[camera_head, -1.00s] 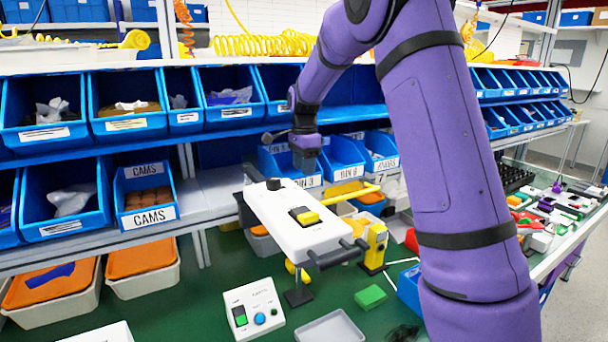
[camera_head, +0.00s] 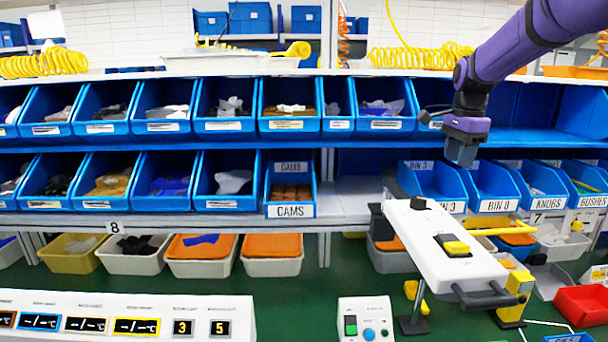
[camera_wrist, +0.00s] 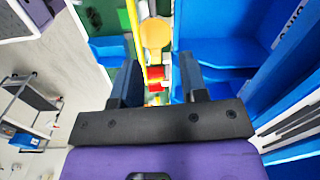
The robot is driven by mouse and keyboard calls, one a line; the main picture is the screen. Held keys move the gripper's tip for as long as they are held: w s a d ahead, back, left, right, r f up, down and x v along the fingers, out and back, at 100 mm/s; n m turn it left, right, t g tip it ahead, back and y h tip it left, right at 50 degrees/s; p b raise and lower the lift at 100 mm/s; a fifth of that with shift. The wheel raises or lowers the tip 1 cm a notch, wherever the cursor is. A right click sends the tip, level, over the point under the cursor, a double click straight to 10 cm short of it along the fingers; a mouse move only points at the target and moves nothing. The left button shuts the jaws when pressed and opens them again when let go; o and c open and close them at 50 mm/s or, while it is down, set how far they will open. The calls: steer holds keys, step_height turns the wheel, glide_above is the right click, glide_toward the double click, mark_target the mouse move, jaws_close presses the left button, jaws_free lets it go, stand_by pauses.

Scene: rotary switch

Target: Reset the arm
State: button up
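My purple arm enters from the top right in the head view. My gripper (camera_head: 462,155) hangs in front of the blue bins, above and behind the white device (camera_head: 432,240). In the wrist view my gripper (camera_wrist: 157,82) has its two dark fingers apart, with nothing seen between them. The white device lies on a stand and has a black and yellow switch (camera_head: 453,246) on top. A black handle (camera_head: 487,296) is at its front. My gripper appears clear of it.
A control box (camera_head: 366,320) with green and blue buttons stands at the front on the green surface. A white panel (camera_head: 120,315) with several displays is at front left. Labelled blue bins (camera_head: 290,190) fill the shelves behind. A red bin (camera_head: 582,306) is at right.

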steer(key=s+a+r+n+t, duration=0.1)
steer(key=s+a+r+n, duration=0.15)
steer(key=s, duration=0.45)
steer(key=s+a+r+n+t, duration=0.1)
steer(key=s+n, duration=0.2)
steer(key=s, duration=0.3)
steer(key=s+a+r+n, duration=0.2)
steer(key=s+n, duration=0.1)
steer(key=s, duration=0.4)
steer(key=s+a+f+n+t, duration=0.1)
steer(key=s+f+n, duration=0.1)
steer(key=s+n, duration=0.2)
steer(key=s+a+f+n+t, duration=0.1)
steer(key=s+a+f+n, duration=0.1)
steer(key=s, duration=0.9)
steer(key=shift+s+f+n+t, duration=0.2)
steer(key=shift+f+n+t, duration=0.1)
steer(key=shift+f+n, duration=0.6)
steer(key=shift+r, duration=0.1)
